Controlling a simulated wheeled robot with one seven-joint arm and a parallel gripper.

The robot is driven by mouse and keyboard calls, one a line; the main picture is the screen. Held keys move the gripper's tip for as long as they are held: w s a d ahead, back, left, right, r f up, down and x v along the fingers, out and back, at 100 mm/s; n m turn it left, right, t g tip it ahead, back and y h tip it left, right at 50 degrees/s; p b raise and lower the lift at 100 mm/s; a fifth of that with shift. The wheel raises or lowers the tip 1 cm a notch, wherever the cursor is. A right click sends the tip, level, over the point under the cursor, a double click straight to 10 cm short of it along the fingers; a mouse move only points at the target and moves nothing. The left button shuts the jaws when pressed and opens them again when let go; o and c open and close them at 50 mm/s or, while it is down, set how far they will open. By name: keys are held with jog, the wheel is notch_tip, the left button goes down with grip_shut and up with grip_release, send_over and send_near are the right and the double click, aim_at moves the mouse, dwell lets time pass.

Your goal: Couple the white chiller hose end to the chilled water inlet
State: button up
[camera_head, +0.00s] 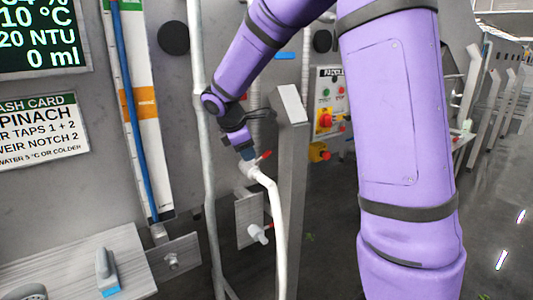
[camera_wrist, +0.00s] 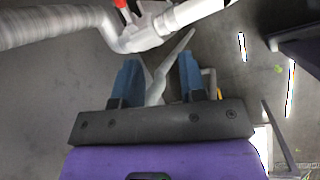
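A white hose (camera_head: 275,205) hangs down in front of the grey post. Its upper end is a white fitting (camera_head: 250,170) with a red lever beside it. My gripper (camera_head: 248,154) is right above this fitting. In the wrist view my gripper (camera_wrist: 159,62) has its blue fingers wide apart, with nothing clamped between them. A white elbow (camera_wrist: 130,42) and tube lie across just beyond the fingertips, with a red part at the top edge. A second white fitting (camera_head: 259,235) with a red lever sits lower, by a metal bracket. I cannot tell which fitting is the chilled water inlet.
A grey upright post (camera_head: 290,150) stands just right of the hose. A grey vertical pipe (camera_head: 203,150) runs left of it. A panel with buttons (camera_head: 328,90) is behind. A metal counter (camera_head: 70,262) is at lower left. Floor is open at right.

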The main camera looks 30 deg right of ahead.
aim_at(267, 151)
jog(key=d, duration=0.2)
jog(key=w+d, duration=0.1)
jog(key=d, duration=0.2)
jog(key=w+d, duration=0.1)
jog(key=d, duration=0.1)
jog(key=shift+w+d, duration=0.25)
jog(key=shift+d, duration=0.15)
jog(key=x, duration=0.3)
jog(key=shift+f, duration=0.35)
jog(key=shift+d+f, duration=0.2)
jog(key=shift+f, duration=0.3)
grip_shut()
